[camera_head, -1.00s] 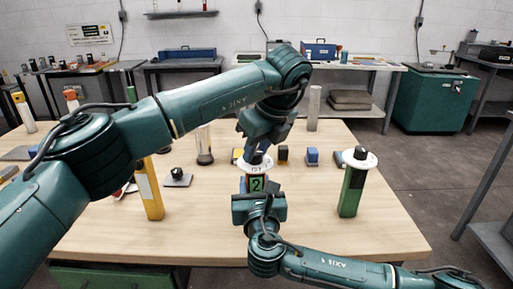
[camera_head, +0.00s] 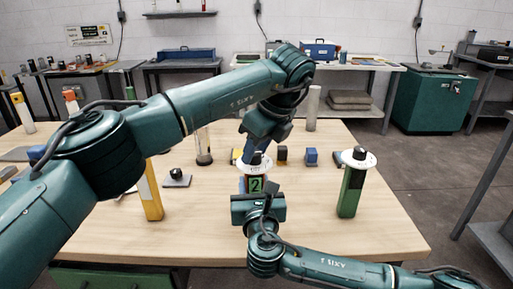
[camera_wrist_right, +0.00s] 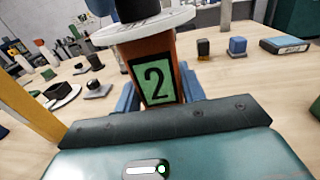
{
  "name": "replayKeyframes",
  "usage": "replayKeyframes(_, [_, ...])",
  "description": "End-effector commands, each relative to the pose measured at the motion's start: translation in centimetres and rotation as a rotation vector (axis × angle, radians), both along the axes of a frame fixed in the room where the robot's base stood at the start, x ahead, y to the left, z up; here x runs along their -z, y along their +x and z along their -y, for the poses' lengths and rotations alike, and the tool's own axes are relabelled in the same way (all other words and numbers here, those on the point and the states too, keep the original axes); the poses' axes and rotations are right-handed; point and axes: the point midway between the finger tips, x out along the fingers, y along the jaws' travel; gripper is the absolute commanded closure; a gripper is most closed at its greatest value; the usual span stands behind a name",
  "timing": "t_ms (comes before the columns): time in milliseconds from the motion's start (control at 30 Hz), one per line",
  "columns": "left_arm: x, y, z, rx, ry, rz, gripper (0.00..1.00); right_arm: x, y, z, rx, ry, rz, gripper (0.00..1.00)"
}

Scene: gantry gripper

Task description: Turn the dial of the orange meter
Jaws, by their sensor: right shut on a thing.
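The orange meter (camera_head: 255,185) stands near the middle of the table. In the right wrist view its orange-brown body (camera_wrist_right: 129,62) carries a green label with a black 2. A white dial disc (camera_wrist_right: 150,29) with a black knob (camera_wrist_right: 136,9) is on top. My right gripper (camera_wrist_right: 160,98) is shut on the body, with a blue finger on each side. My left gripper (camera_head: 257,153) points down from above at the knob. Its fingertips are partly hidden, so I cannot tell whether they grip the knob.
A green meter (camera_head: 352,185) with a white disc stands to the right, and a yellow post (camera_head: 150,192) to the left. Small blocks (camera_head: 311,157) and a grey cylinder (camera_head: 313,108) stand behind.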

Motion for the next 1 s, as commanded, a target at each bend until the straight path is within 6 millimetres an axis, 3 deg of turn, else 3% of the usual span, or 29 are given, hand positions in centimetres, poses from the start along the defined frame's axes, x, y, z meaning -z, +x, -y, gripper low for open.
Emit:
replayKeyframes(167, [0.0,0.0,0.0,0.0,0.0,0.0,0.5,0.1,0.0,0.0,0.001,-0.001,-0.001,0.95])
replayKeyframes(500, [-0.7,-0.2,0.2,0.0,-0.001,0.001,0.5,0.1,0.0,0.0,0.001,-0.001,-0.001,0.95])
replayKeyframes(1000, [-9.4,-2.5,3.1,0.001,0.0,0.003,0.5,0.1,0.0,0.0,0.001,-0.001,-0.001,0.95])
